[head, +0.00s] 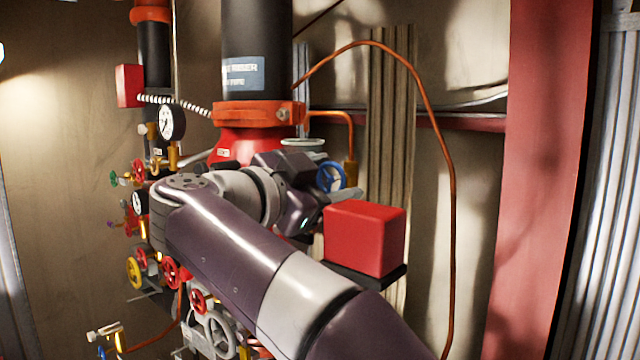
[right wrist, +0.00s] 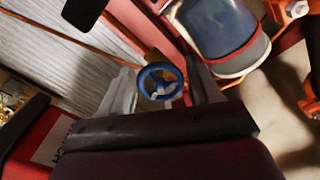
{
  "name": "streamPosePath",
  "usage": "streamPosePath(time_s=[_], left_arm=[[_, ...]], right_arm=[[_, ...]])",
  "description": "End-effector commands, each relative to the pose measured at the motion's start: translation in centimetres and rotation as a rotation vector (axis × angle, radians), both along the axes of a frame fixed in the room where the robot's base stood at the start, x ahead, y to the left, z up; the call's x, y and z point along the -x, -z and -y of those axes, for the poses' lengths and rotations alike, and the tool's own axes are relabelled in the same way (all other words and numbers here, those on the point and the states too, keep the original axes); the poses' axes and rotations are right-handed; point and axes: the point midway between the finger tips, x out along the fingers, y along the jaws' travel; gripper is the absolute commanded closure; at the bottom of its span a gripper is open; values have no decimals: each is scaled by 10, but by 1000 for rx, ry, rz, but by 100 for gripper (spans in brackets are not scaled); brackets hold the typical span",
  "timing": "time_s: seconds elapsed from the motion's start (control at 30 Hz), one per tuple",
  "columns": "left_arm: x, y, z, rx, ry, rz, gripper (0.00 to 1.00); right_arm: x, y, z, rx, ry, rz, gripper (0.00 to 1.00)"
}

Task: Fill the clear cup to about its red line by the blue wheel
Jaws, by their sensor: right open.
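The blue wheel (head: 331,177) stands at the middle of the head view, just beyond my right gripper (head: 336,194). In the right wrist view the blue wheel (right wrist: 160,82) shows between the two spread grey fingers of the right gripper (right wrist: 162,74). The gripper is open, and I cannot tell whether a finger touches the wheel. A clear bluish cup-like vessel (right wrist: 215,32) with a red line near its rim shows at the upper right of the wrist view; it seems to be the clear cup. I cannot make out its fill level. My left gripper is out of view.
A red box (head: 365,238) on a dark base stands close beside my right arm. The black riser (head: 255,40) with its orange clamp rises behind the gripper. Gauges (head: 172,122) and several coloured wheels (head: 135,271) crowd the left. A copper tube (head: 430,100) arches at the right.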

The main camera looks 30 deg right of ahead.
Motion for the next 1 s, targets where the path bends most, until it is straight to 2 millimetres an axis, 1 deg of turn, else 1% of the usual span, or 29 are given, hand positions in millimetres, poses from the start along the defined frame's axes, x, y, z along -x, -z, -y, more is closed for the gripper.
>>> streamPosePath(time_s=[0.07, 0.17, 0.4, 0.5, 0.6, 0.73, 1.0], left_arm=[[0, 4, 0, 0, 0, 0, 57], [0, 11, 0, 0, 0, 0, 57], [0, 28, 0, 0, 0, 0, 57], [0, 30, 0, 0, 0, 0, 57], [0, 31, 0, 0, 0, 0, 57], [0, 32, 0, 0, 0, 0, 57], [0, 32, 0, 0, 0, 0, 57]], right_arm=[[1, 2, -5, 1, -2, 1, 37], [7, 4, -20, 0, -6, 1, 37], [28, 5, -73, -1, -8, 1, 37], [37, 3, -93, -1, -6, 0, 37], [43, 2, -108, 0, -4, -1, 37], [48, 1, -117, 0, -1, -1, 37], [48, 1, -118, 1, 0, -2, 37]])
